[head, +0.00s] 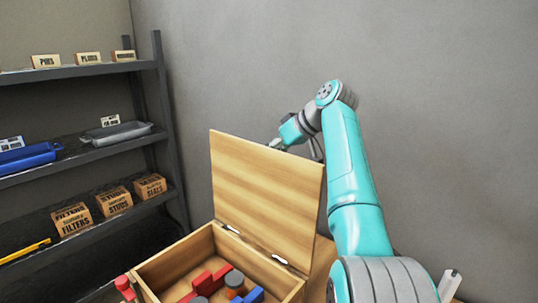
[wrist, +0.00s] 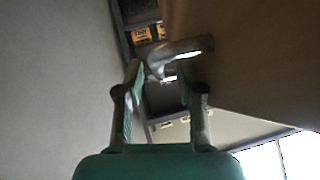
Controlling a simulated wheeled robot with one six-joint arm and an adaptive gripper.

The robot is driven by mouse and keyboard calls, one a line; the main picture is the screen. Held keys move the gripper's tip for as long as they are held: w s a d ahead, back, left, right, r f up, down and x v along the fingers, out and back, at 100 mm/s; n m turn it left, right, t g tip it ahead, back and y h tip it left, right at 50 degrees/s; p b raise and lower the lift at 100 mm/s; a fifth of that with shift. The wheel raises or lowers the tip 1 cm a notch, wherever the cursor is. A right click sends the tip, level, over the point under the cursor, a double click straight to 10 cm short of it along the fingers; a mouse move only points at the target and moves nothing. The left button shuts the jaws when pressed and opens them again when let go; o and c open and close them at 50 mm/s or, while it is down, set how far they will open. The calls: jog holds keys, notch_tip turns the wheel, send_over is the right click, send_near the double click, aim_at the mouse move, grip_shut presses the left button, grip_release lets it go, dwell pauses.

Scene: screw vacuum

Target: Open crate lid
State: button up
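The wooden crate (head: 180,262) stands at the bottom of the head view. Its lid (head: 262,190) is hinged up at the back edge and stands roughly upright, so the inside shows. My gripper (head: 275,144) is at the lid's upper edge, partly hidden behind it. In the wrist view my gripper (wrist: 163,72) has its two fingers apart. A curved metal handle (wrist: 187,47) on the lid's brown face (wrist: 250,75) reaches across near the fingertips, with one end between them. I cannot tell whether the fingers touch it.
Red, blue and grey-orange parts (head: 235,281) lie inside the crate. A dark shelf rack (head: 100,149) with boxes and trays stands at the left. A plain grey wall (head: 440,110) is behind the arm.

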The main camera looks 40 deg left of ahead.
jog(key=v, duration=1.1)
jog(key=shift+d, duration=0.1)
